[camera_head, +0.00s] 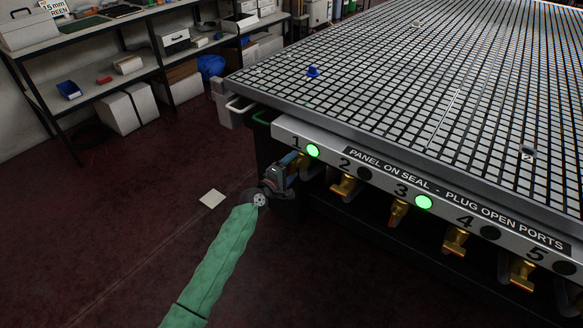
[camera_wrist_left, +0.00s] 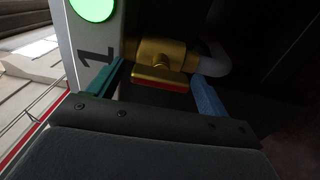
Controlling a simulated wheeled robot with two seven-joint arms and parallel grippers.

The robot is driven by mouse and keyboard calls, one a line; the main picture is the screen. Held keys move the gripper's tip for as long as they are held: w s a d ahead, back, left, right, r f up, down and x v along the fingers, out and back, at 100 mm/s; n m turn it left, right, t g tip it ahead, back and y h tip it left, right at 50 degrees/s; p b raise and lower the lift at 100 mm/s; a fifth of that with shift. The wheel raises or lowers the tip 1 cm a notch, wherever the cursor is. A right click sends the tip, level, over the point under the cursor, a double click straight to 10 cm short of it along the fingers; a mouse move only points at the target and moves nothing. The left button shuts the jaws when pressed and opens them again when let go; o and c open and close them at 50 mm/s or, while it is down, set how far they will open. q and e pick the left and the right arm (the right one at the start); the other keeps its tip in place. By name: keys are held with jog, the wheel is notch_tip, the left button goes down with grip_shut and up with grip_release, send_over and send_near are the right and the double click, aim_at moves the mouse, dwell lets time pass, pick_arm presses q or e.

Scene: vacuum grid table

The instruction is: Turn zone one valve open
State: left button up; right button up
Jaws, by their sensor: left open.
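The zone one valve shows in the left wrist view as a brass body (camera_wrist_left: 165,53) with a red handle (camera_wrist_left: 158,78). It is under the table's front panel, beside the painted number 1 (camera_wrist_left: 96,57). My left gripper (camera_wrist_left: 160,88) is open, with one finger on each side of the red handle. I cannot tell whether either finger touches it. In the head view, my left gripper (camera_head: 288,163) is at the panel's left end, below the green zone one light (camera_head: 313,151), and hides most of that valve. My right gripper is not in view.
Other brass valves hang along the panel, including zone two (camera_head: 345,186) and zone three (camera_head: 398,210). The zone three light (camera_head: 424,202) is green; lights two, four and five are dark. A blue plug (camera_head: 313,72) stands on the grid table (camera_head: 250,86). Floor to the left is mostly clear.

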pick_arm(q)
jog(key=v, duration=0.7)
jog(key=shift+s+a, duration=0.2)
jog(key=shift+s, duration=0.05)
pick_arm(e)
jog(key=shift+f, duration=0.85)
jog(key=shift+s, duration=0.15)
